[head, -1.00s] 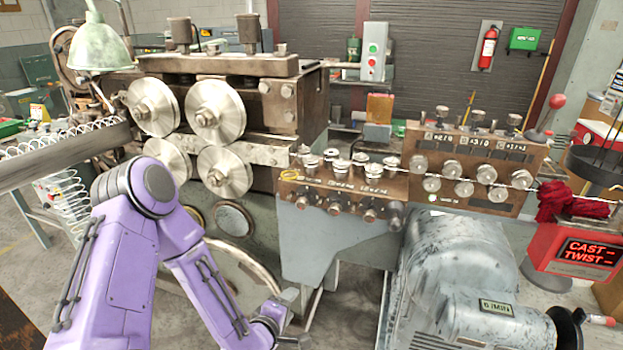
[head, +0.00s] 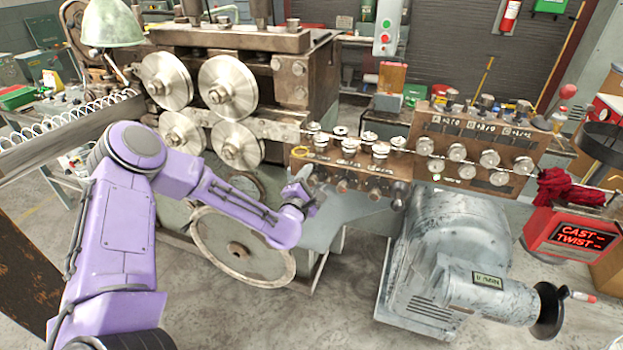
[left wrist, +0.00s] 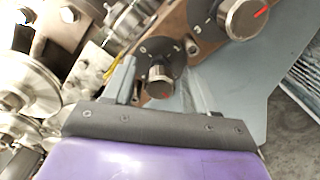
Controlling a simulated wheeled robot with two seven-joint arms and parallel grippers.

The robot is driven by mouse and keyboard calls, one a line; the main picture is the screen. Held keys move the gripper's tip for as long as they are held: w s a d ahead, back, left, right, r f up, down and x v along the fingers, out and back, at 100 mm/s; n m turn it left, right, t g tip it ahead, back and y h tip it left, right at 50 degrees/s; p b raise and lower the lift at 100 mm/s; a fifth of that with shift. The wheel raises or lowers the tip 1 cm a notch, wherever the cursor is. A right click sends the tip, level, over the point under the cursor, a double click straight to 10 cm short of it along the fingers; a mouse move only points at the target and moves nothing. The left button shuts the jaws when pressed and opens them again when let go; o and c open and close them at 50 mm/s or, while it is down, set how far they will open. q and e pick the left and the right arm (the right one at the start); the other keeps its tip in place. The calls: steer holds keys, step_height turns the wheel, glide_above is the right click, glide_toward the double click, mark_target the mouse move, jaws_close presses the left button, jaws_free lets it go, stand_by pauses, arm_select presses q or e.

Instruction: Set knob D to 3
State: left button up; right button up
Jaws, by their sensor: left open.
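A brown panel (head: 335,165) on the coiler's front carries a row of round metal knobs, partly hidden by my left arm. I cannot read which knob is D. My left gripper (head: 308,196) is in front of the panel's left end. In the left wrist view, the fingers of my left gripper (left wrist: 165,88) stand apart, with one metal knob (left wrist: 160,82) on a black dial showing between them. I cannot tell whether they touch it. A second knob (left wrist: 242,17) with a red pointer mark is at the upper right. My right gripper is not in view.
Steel feed rollers (head: 228,87) stand left of the panel. A second panel (head: 480,150) with more knobs is to the right. A grey motor (head: 455,255) with a handwheel stands below it. A red display box (head: 580,238) reads CAST and TWIST.

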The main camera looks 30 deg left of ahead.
arm_select(q)
steer(key=c, duration=1.1)
steer(key=shift+o, duration=0.2)
steer(key=m+b, duration=0.1)
steer(key=m, duration=0.2)
steer(key=shift+m, duration=0.3)
steer(key=m+b, duration=0.1)
steer(key=m, duration=0.4)
steer(key=shift+f, duration=0.1)
steer(key=m+b, duration=0.1)
steer(key=m, duration=0.4)
steer(key=shift+m+b, duration=0.75)
steer(key=shift+m, duration=1.35)
